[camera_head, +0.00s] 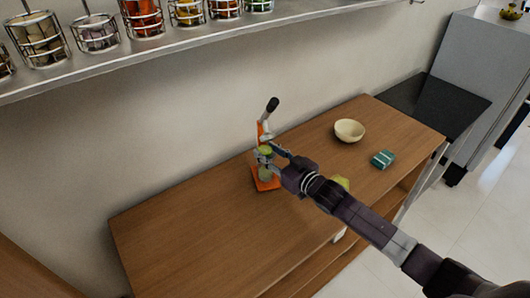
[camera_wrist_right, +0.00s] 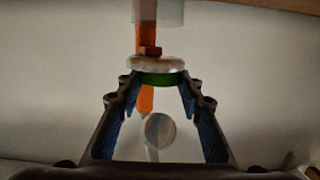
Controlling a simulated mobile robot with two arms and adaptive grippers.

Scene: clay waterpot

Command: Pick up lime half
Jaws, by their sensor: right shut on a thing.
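My right gripper (camera_head: 274,158) is at the orange hand juicer (camera_head: 266,183), which stands on the wooden table near the wall. In the wrist view my right gripper (camera_wrist_right: 158,88) is shut on a lime half (camera_wrist_right: 158,78), seen edge-on as a green rim under a pale disc. In the head view the lime half (camera_head: 265,150) shows as a small yellow-green patch at the fingers. The juicer's orange frame (camera_wrist_right: 147,40) is right behind it; I cannot tell whether they touch. My left gripper is not in view.
Another yellow-green piece (camera_head: 341,183) shows partly behind my right arm. A cream bowl (camera_head: 349,131) and a teal box (camera_head: 382,159) stand to the right on the wooden table (camera_head: 190,225). The table's left part is clear. A shelf with wire baskets (camera_head: 143,18) hangs above.

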